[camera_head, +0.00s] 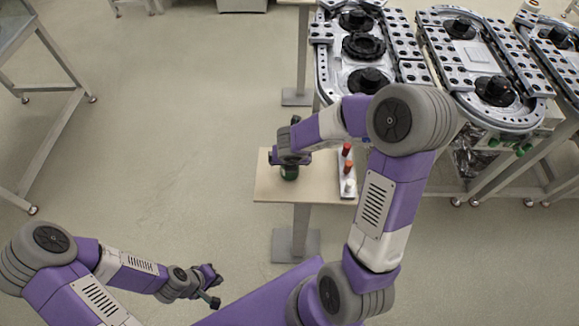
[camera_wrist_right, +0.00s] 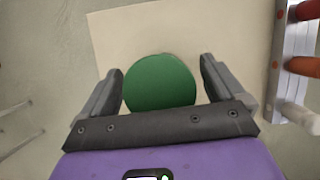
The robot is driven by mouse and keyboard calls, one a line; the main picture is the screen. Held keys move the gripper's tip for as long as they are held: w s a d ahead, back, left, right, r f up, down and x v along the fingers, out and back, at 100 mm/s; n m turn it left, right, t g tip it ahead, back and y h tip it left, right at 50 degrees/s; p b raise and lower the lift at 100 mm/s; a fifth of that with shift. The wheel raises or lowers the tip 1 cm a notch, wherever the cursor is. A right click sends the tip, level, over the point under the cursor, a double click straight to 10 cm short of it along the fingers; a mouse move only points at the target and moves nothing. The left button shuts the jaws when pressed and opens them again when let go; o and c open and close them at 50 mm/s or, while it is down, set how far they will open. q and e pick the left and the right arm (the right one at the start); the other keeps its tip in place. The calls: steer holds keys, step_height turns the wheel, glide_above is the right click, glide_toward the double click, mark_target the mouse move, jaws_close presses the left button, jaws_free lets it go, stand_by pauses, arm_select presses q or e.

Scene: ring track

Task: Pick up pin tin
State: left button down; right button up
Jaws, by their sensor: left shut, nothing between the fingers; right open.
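The pin tin appears to be the green round object on the small table; it shows as a green disc (camera_wrist_right: 160,84) in the right wrist view and as a small green piece (camera_head: 289,172) in the head view. My right gripper (camera_wrist_right: 160,80) is open, with one finger on each side of the green tin and gaps visible beside it. In the head view the right gripper (camera_head: 290,160) covers much of the tin. My left gripper (camera_head: 212,288) is shut and empty, low at the left, away from the table.
The small beige table (camera_head: 268,187) is mostly bare. A rack (camera_head: 347,180) with red, orange and white pieces stands at its right edge. Ring track units (camera_head: 470,60) fill the back right. A metal frame (camera_head: 60,130) stands at the left. The floor between is clear.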

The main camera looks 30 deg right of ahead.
steer(key=shift+w+d+f, duration=0.15)
steer(key=shift+w+f, duration=0.05)
steer(key=shift+f, duration=0.45)
steer(key=c, duration=1.1)
steer(key=shift+c, duration=0.2)
steer(key=shift+r, duration=0.15)
